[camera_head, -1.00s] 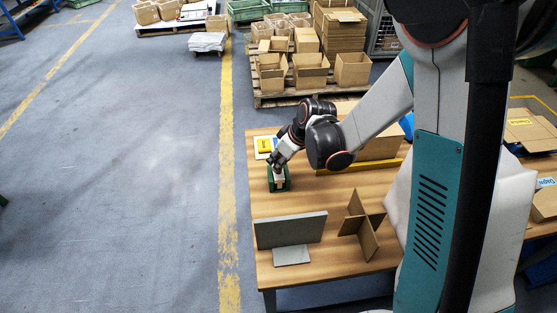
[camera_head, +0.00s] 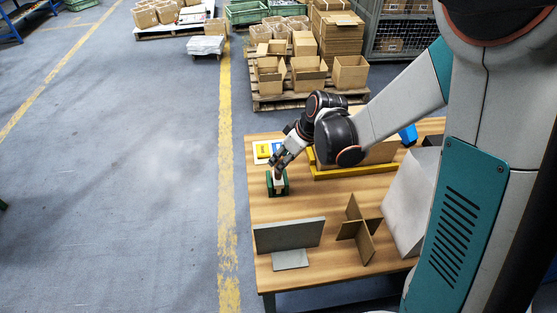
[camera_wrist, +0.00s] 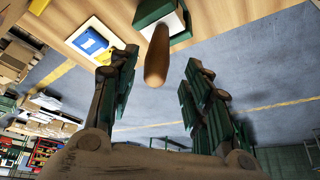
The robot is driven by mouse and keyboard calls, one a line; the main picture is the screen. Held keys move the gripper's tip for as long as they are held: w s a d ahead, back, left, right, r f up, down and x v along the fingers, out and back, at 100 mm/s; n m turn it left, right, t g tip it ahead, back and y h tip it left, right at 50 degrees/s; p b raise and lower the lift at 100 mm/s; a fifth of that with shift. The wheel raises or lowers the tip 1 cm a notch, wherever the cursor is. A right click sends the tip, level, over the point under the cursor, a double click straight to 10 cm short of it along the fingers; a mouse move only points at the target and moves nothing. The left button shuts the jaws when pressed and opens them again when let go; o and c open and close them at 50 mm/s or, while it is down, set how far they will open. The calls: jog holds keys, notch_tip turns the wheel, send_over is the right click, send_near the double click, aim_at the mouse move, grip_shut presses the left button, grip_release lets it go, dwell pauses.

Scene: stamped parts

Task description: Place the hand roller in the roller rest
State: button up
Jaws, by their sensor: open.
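The hand roller (camera_wrist: 157,58) shows in the wrist view as a tan wooden handle with a white roller end. Its white end sits within the green roller rest (camera_wrist: 181,39), and the handle sticks out toward my gripper. In the head view the green rest (camera_head: 270,189) stands on the wooden table near its left edge, with the white part inside it. My gripper (camera_wrist: 150,72) is open, its fingers apart on either side of the handle with visible gaps. In the head view my gripper (camera_head: 280,168) is just above the rest and partly hides the handle.
A grey upright panel (camera_head: 288,235) and a cardboard divider (camera_head: 360,230) stand at the table's front. A yellow-and-blue card (camera_head: 262,150) lies behind the rest. A cardboard box edged in yellow (camera_head: 370,165) is right of my wrist. Wood between rest and panel is clear.

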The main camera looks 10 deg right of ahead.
jog(key=s+d+r+m+t+h+p, duration=0.1)
jog(key=s+d+r+m, duration=0.15)
jog(key=s+r, duration=0.4)
jog(key=s+d+r+m+t+h+p, duration=0.1)
jog(key=s+d+r+m, duration=0.15)
jog(key=r, duration=0.65)
jog(key=s+d+r+m+t+h, duration=0.1)
jog(key=s+d+r+m, duration=0.1)
jog(key=s, duration=0.3)
jog(key=s+d+r+m, duration=0.1)
jog(key=s+d+r, duration=0.1)
jog(key=s, duration=0.4)
jog(key=shift+s+d+m+t+h, duration=0.25)
jog(key=shift+d+m+t+h, duration=0.15)
jog(key=shift+d, duration=0.15)
jog(key=shift+r, duration=0.1)
